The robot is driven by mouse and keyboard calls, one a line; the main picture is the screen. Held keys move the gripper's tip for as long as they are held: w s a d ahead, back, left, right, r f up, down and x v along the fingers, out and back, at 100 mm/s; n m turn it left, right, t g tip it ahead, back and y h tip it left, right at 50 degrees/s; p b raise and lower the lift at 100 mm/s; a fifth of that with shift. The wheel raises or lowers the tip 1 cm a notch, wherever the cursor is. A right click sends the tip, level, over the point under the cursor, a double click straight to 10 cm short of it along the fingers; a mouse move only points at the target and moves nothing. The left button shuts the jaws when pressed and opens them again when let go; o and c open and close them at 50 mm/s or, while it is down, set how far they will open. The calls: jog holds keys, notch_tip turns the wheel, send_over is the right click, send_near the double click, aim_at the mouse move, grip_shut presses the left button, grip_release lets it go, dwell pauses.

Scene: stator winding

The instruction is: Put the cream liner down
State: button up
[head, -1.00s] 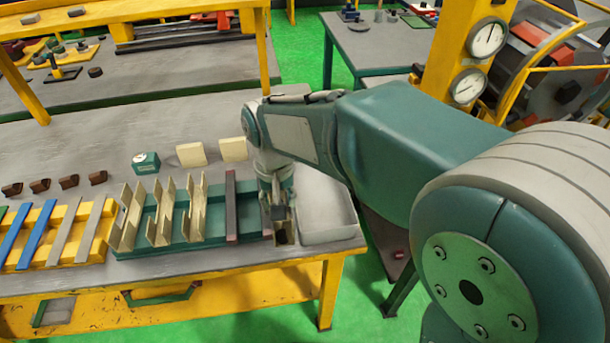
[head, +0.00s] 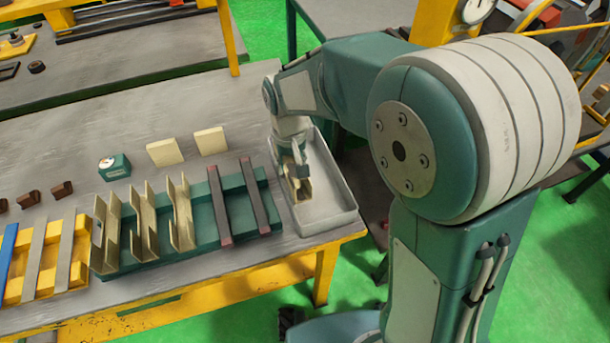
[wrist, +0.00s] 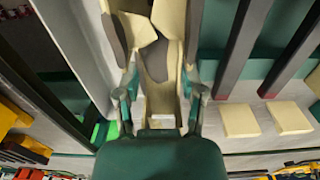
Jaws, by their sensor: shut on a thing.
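My gripper (head: 298,176) is at the left part of the pale grey tray (head: 346,208), pointing down. It is shut on a cream liner (head: 304,191), a thin folded channel. The liner is over the tray's left inner side; I cannot tell whether it touches the tray floor. In the wrist view the gripper's fingers (wrist: 161,98) are on either side of the cream liner (wrist: 158,62), and the tray (wrist: 72,40) lies to the left. Several other cream liners (head: 143,222) stand upright on the green rack (head: 205,218) to the left.
Two dark bars (head: 219,205) with reddish ends lie across the rack's right end, close to the tray. Two cream blocks (head: 165,152) and a small green gauge box (head: 114,167) lie behind the rack. The tray's right side is empty.

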jog(key=d+f, duration=0.1)
jog(key=w+d+f, duration=0.1)
jog(key=d+f, duration=0.1)
jog(key=d, duration=0.1)
jog(key=shift+w+f, duration=0.3)
jog(key=shift+w, duration=0.05)
notch_tip(320, 180, down, 3)
jog(key=shift+w+d+f, duration=0.15)
jog(key=shift+a+f, duration=0.2)
jog(key=shift+f, duration=0.1)
jog(key=shift+a, duration=0.15)
jog(key=o, duration=0.8)
jog(key=shift+d, duration=0.3)
jog(key=shift+o, duration=0.2)
jog(key=shift+a, duration=0.15)
jog(key=shift+r, duration=0.25)
notch_tip(320, 180, up, 12)
